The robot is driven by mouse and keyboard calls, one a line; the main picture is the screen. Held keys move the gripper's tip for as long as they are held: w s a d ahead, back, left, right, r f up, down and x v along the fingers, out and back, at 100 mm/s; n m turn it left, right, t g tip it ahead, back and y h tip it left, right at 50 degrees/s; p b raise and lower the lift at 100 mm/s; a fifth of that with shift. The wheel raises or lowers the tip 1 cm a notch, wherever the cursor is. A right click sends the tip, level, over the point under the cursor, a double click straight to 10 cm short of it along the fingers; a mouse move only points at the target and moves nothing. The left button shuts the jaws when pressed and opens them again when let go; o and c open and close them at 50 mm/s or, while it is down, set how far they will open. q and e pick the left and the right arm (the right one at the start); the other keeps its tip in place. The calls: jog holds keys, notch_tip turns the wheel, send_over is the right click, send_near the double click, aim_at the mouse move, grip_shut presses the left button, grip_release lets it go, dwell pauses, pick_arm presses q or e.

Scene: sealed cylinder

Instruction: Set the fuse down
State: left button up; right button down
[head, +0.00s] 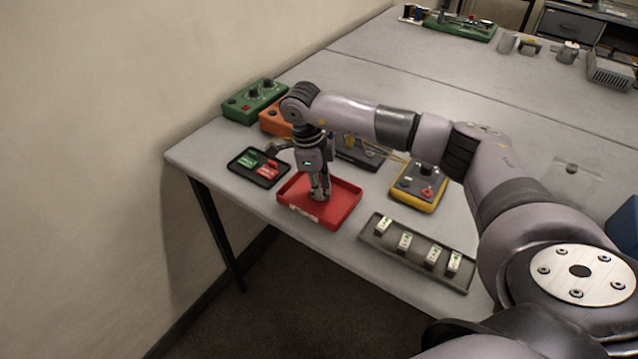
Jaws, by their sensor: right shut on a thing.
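My right gripper (319,196) reaches down into the red tray (345,212) with its fingers pointing at the tray floor. It is shut on the fuse, which is small and mostly hidden between the fingertips. I cannot tell whether the fuse touches the tray floor. The red tray has low walls and a pale label on its front side. My left gripper is not in view.
A black tray (240,173) with green and red pieces lies left of the red tray. A grey rack (375,240) with several white blocks lies to the right. A yellow-edged box (408,196), an orange box (270,124) and a green box (240,112) stand behind.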

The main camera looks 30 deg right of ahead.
aim_at(311, 189)
jog(key=shift+f, duration=0.1)
jog(key=shift+f, duration=0.1)
jog(key=c, duration=1.5)
grip_release()
jog(key=r+b, duration=0.1)
jog(key=r, duration=0.3)
jog(key=w+a+r+b, duration=0.1)
jog(key=r, duration=0.3)
jog(key=r+b, duration=0.1)
jog(key=r, duration=0.3)
jog(key=shift+w+a+r, duration=0.1)
jog(key=shift+w+a, duration=0.05)
jog(key=shift+a, duration=0.05)
